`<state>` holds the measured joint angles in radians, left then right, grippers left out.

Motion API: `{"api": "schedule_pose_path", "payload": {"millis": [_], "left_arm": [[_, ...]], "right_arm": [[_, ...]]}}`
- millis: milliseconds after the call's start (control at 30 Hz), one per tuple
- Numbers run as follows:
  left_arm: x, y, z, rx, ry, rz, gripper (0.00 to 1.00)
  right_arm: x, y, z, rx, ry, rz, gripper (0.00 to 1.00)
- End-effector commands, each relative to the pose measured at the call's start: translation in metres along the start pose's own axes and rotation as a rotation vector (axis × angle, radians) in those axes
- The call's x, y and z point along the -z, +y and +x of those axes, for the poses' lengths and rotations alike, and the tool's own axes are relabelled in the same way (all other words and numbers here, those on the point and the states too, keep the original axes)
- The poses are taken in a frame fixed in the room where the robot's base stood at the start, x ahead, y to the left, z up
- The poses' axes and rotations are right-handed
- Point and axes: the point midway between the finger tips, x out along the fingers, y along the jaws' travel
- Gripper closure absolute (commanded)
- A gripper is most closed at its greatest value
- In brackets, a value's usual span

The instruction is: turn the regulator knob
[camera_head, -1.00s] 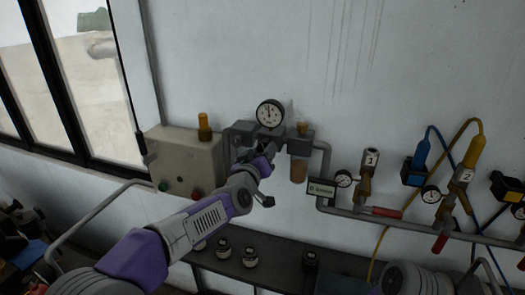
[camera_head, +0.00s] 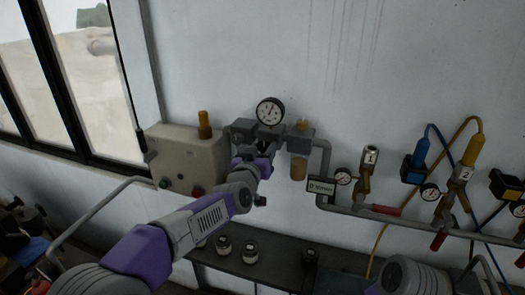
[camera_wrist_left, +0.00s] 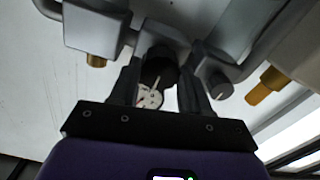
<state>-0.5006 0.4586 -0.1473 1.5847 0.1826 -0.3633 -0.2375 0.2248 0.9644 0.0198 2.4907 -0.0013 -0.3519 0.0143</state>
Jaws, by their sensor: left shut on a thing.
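My left gripper (camera_head: 264,147) reaches up to the regulator below the round white gauge (camera_head: 270,111). In the left wrist view, its two dark fingers (camera_wrist_left: 160,85) are shut on the black regulator knob (camera_wrist_left: 158,70), one on each side. The gauge face (camera_wrist_left: 150,97) shows partly between the fingers there. In the head view the knob is hidden behind my gripper and wrist. The gauge needle is too small to read surely. My right gripper is out of view.
A beige control box (camera_head: 187,160) stands left of the regulator. An amber filter bowl (camera_head: 298,169) and a small display (camera_head: 321,187) are close on the right. A pipe with valves (camera_head: 400,215) runs farther right. A dark shelf (camera_head: 280,269) with small jars lies below.

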Motion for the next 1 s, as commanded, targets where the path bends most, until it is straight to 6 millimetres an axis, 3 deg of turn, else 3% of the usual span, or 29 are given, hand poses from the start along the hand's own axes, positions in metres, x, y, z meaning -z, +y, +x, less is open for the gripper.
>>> {"api": "schedule_pose_path", "payload": {"millis": [67, 100, 233, 633, 1000], "left_arm": [[-0.001, 0.000, 0.000, 0.000, -0.002, 0.000, 0.84], [-0.001, 0.000, 0.000, 0.000, -0.002, 0.000, 0.49], [-0.001, 0.000, 0.000, 0.000, -0.002, -0.001, 0.29], [0.000, 0.000, -0.007, -0.001, 0.000, -0.001, 0.29], [0.000, 0.000, -0.061, 0.000, 0.001, -0.002, 0.29]], "right_arm": [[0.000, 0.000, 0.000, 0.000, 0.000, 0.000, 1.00], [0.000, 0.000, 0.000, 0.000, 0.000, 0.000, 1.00], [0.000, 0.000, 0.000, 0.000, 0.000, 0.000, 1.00], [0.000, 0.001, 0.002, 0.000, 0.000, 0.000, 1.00], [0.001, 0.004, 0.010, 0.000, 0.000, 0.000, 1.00]]}}
